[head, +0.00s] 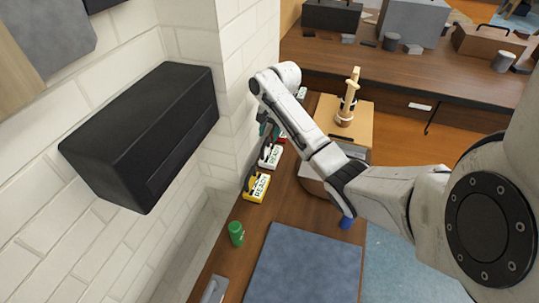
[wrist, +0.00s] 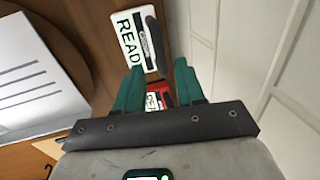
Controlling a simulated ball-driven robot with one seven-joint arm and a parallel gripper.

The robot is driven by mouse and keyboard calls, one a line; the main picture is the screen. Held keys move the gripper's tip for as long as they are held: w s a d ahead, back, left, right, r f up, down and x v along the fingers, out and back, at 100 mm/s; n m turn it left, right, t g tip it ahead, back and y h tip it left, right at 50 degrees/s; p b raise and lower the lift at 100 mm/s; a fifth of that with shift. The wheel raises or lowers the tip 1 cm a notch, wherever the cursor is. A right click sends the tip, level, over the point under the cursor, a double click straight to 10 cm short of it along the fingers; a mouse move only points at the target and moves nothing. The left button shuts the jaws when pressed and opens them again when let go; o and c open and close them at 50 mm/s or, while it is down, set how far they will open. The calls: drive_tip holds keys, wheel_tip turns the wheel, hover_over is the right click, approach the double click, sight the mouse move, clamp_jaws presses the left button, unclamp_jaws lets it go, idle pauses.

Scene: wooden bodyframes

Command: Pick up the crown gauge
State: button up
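Several small gauge-like items stand in a row on the bench by the brick wall. In the head view they are a yellow one (head: 256,187) and a white one (head: 270,156), both with READY labels, and a red one (head: 282,137) partly hidden by my arm. I cannot read which is the crown gauge. In the wrist view a white READY plate (wrist: 129,40) with a dark grey piece (wrist: 153,46) lies beyond my fingers. A red item (wrist: 166,92) shows between the teal fingertips of my gripper (wrist: 158,75). My gripper is open, with a gap between the fingers.
The brick wall (head: 245,70) is close on the left, with a black box (head: 140,135) mounted on it. A wooden figure (head: 347,105) stands on a wooden box right of my forearm.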

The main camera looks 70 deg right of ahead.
sight(267, 140)
drive_tip(key=f, duration=0.2)
drive_tip(key=w+f, duration=0.1)
drive_tip(key=f, duration=0.2)
drive_tip(key=shift+w+p, duration=0.1)
drive_tip(key=shift+p, duration=0.2)
clamp_jaws()
drive_tip(key=shift+r, duration=0.1)
